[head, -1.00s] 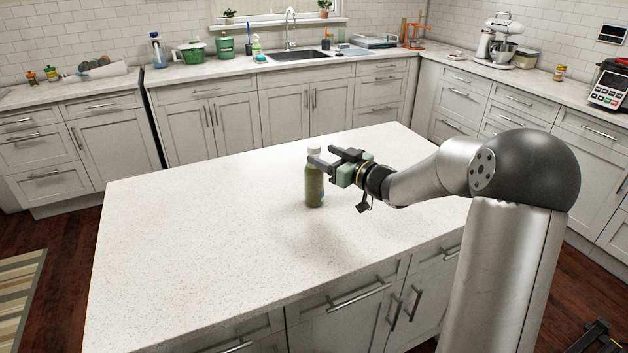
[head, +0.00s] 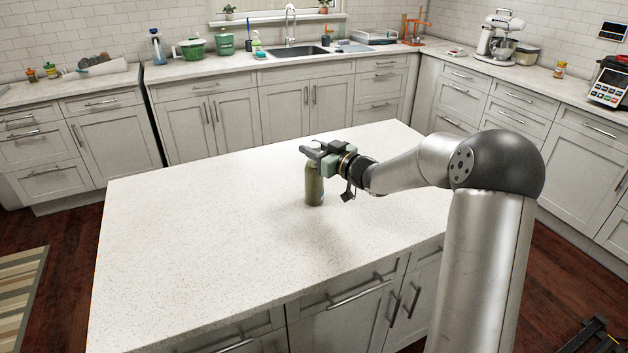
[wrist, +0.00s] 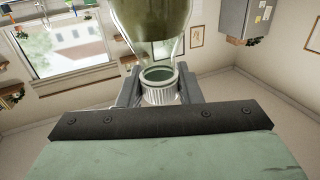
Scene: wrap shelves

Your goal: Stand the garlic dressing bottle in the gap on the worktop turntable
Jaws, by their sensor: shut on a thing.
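The garlic dressing bottle (head: 314,188), olive-green, is upright over the kitchen island in the head view, its base at or very near the island surface. My gripper (head: 311,151) is at the top of the bottle and hides its white cap there. In the wrist view, the bottle's green body (wrist: 152,20) is at the top and its ribbed white cap (wrist: 160,92) is between the fingers of my gripper (wrist: 159,90), which is shut on the bottle's cap end. I cannot make out the turntable or its gap in either view.
The island top (head: 190,230) is otherwise bare, with free room left and front. A spice jar (head: 559,70) stands at the right.

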